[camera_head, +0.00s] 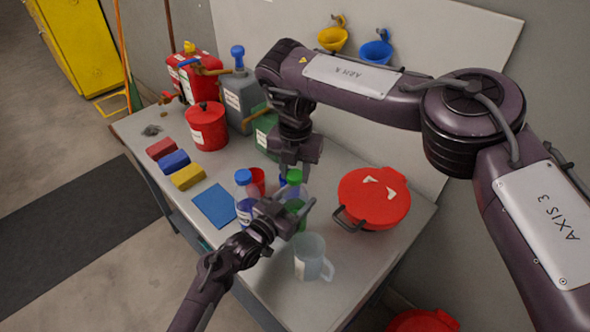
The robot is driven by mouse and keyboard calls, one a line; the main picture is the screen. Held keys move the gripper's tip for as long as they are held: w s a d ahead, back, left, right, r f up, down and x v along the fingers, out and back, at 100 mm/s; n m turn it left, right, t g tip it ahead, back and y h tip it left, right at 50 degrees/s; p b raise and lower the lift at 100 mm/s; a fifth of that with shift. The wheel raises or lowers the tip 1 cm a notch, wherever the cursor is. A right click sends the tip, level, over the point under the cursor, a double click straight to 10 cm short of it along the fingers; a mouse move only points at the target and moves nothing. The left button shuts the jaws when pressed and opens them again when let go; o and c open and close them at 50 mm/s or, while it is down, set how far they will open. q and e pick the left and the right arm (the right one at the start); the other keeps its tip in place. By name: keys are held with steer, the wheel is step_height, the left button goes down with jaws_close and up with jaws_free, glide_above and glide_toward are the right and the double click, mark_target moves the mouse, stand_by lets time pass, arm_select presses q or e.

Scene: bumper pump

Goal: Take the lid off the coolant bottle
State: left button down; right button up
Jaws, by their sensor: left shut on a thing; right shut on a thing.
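A small bottle with a green body (299,209) stands near the middle of the table, with a green lid (295,176) at its top. My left gripper (294,208) is shut on the bottle's body from the front left and hides part of it. My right gripper (294,167) comes down from above and is shut on the green lid. Whether the lid is apart from the bottle is hard to tell.
A clear pitcher (309,258) stands close in front of the grippers. A red cup (257,181), a blue pad (214,206), coloured blocks (174,162), a red can (207,128) and canisters (241,98) fill the left and back.

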steer(key=n, duration=1.1)
steer(key=shift+n, duration=0.4)
steer(key=n, duration=0.4)
steer(key=shift+r+n, duration=0.1)
steer(key=shift+n, duration=0.3)
steer(key=n, duration=0.5)
steer(key=shift+r, duration=0.15)
steer(key=shift+r, duration=0.9)
steer(key=shift+r, duration=0.1)
